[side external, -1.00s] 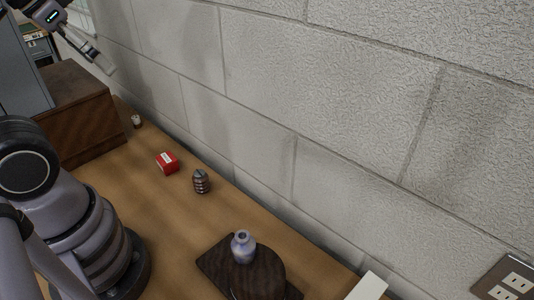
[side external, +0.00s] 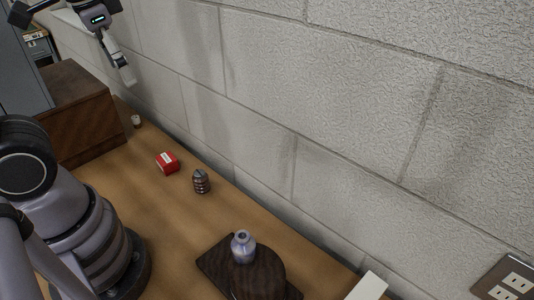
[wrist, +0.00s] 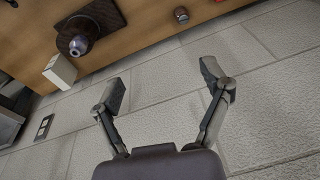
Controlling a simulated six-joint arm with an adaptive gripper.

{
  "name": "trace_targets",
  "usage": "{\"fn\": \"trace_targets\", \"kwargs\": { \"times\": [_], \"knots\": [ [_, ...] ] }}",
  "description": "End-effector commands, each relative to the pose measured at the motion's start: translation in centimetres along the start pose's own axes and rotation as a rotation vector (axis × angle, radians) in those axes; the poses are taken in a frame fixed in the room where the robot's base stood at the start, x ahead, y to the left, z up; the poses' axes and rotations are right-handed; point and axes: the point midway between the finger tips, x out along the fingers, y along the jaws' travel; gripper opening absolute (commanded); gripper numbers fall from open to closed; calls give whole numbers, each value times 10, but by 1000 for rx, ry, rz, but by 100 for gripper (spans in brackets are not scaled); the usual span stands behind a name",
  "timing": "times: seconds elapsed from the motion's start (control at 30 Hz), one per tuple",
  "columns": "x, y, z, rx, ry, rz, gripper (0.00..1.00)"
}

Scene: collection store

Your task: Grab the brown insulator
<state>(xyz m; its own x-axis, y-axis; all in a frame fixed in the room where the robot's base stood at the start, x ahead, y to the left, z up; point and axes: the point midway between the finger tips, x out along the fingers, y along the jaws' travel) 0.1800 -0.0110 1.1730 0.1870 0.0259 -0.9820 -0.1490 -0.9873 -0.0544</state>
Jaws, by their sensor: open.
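The brown insulator (side external: 201,181) is a small ribbed dark brown piece that stands upright on the wooden table, in the middle of the side external view. It also shows at the top of the wrist view (wrist: 181,15). My gripper (side external: 128,77) is at the upper left of the side external view, high above the table and near the wall, well away from the insulator. In the wrist view my gripper (wrist: 165,88) has its two fingers spread wide with nothing between them.
A red box (side external: 167,162) lies just left of the insulator. A bluish vase (side external: 243,246) stands on a dark round stand (side external: 262,281) nearer the front. A white block (side external: 369,287) is by the wall. A brown wooden box (side external: 88,115) stands at the left. The block wall (side external: 330,110) borders the table.

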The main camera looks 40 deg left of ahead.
Motion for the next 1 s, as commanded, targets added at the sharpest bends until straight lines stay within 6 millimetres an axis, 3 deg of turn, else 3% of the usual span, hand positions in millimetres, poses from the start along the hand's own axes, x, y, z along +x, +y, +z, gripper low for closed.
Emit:
{"fn": "trace_targets", "kwargs": {
  "times": [0.3, 0.6, 0.87, 1.0],
  "knots": [
    [73, 31, -37, 335, -575, -74, 78],
    [161, 63, -49, 645, -1052, -259, 78],
    [244, 76, -56, 879, -1292, -503, 78],
    [302, 79, -60, 1031, -1366, -693, 78]
  ]
}}
